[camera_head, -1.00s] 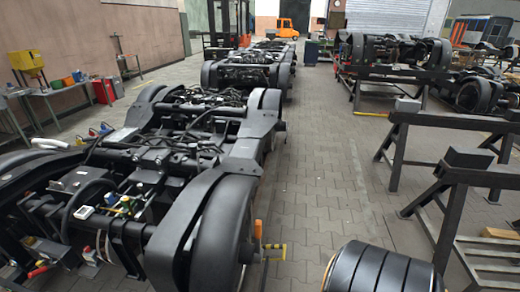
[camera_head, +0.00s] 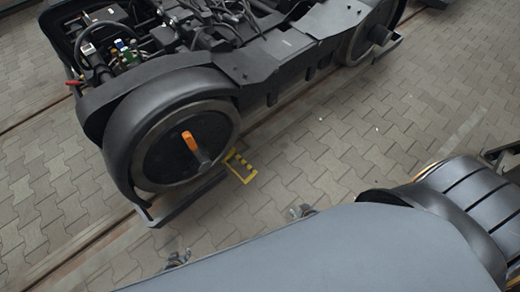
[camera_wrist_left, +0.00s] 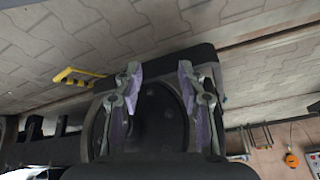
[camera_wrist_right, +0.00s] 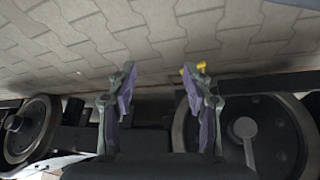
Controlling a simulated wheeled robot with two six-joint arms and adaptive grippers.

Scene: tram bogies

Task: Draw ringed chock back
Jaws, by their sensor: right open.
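A yellow-and-black piece (camera_head: 240,166), probably the chock, is on the paving beside the near wheel (camera_head: 170,145) of the bogie. I cannot make out a ring on it. In the left wrist view a yellow piece (camera_wrist_left: 78,76) shows left of the fingers. In the right wrist view a yellow bit (camera_wrist_right: 201,67) shows by the right finger. My left gripper (camera_head: 176,260) is open and empty above the floor, apart from the wheel; its fingers show in its wrist view (camera_wrist_left: 159,70). My right gripper (camera_head: 302,211) is open and empty, right of and nearer than the yellow piece (camera_wrist_right: 157,70).
The bogie frame (camera_head: 270,55) fills the upper left, with an orange-handled part (camera_head: 190,141) at the near wheel's hub. A rail (camera_head: 80,245) runs beneath. A dark ribbed drum (camera_head: 470,205) stands at right.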

